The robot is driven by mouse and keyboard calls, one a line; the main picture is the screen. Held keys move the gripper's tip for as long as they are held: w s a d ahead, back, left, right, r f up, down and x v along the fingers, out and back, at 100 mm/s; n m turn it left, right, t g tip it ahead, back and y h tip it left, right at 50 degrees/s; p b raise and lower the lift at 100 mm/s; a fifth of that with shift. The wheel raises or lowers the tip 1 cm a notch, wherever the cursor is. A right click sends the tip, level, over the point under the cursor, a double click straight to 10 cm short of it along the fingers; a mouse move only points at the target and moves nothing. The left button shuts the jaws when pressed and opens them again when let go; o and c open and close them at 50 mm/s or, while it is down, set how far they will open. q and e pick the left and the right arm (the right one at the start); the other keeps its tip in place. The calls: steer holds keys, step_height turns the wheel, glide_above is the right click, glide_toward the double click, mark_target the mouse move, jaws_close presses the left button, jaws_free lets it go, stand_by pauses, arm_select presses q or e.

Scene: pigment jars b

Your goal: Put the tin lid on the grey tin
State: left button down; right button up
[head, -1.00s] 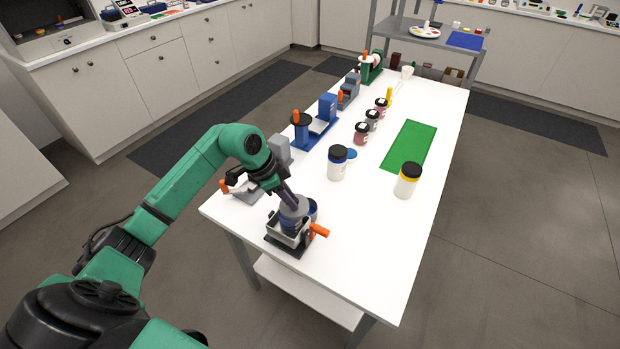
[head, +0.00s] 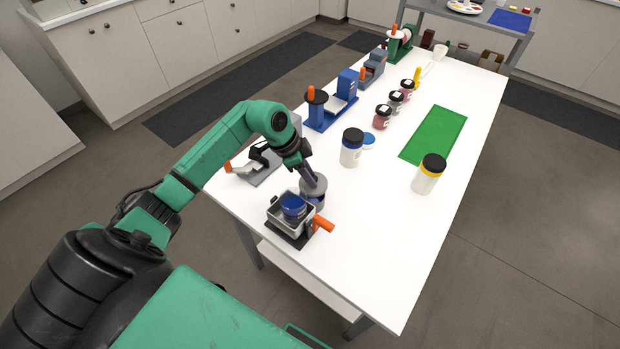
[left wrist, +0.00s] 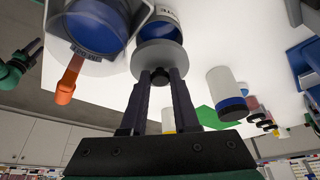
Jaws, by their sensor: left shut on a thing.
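My left gripper (head: 309,175) is shut on the knob of the tin lid (head: 318,184), a flat grey disc. In the left wrist view the lid (left wrist: 160,58) hangs from the fingertips (left wrist: 160,74). The grey tin (head: 316,202), with blue on it, is directly below the lid and mostly hidden by it. In the left wrist view a labelled part of the tin (left wrist: 168,14) shows past the lid. I cannot tell whether the lid touches the rim. A green and black part of mine, perhaps the right gripper (left wrist: 30,52), shows small at the left wrist view's edge.
A blue-banded jar (head: 351,148), a yellow-banded jar (head: 429,174) and a green mat (head: 434,134) are farther back. The white table's front right is clear.

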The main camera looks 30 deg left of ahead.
arm_select(q)
steer(key=shift+w+f, duration=0.2)
steer(key=shift+f, duration=0.1)
steer(key=shift+s+r, duration=0.1)
steer(key=shift+s+a+r+p, duration=0.1)
steer(key=shift+r+p, duration=0.05)
steer(key=shift+p, duration=0.3)
steer(key=shift+f+b, duration=0.75)
steer(key=shift+f, duration=1.05)
steer(key=shift+p, duration=0.35)
steer(key=shift+r, duration=0.1)
